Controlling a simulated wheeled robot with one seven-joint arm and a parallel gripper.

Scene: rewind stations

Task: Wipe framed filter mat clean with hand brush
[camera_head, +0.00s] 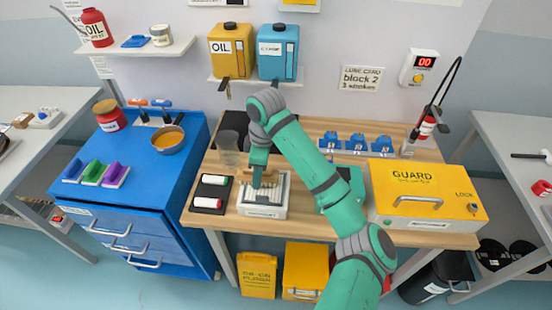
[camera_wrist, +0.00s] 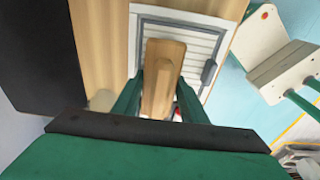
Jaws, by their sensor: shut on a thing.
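The framed filter mat (camera_head: 278,202) is a pale ribbed panel in a light grey frame, lying on the wooden workbench. It also shows in the wrist view (camera_wrist: 208,42), partly hidden behind the brush and my fingers. My gripper (camera_head: 258,180) is shut on the hand brush, whose wooden handle (camera_wrist: 163,65) stands between the green fingers. The brush is over the mat. Its bristles are hidden in the wrist view, and I cannot tell whether they touch the mat.
A dark tray with two small rollers (camera_head: 208,203) lies left of the mat. A yellow GUARD box (camera_head: 425,190) fills the bench's right side, and blue clamps (camera_head: 356,142) stand at the back. A blue cabinet (camera_head: 150,215) adjoins on the left.

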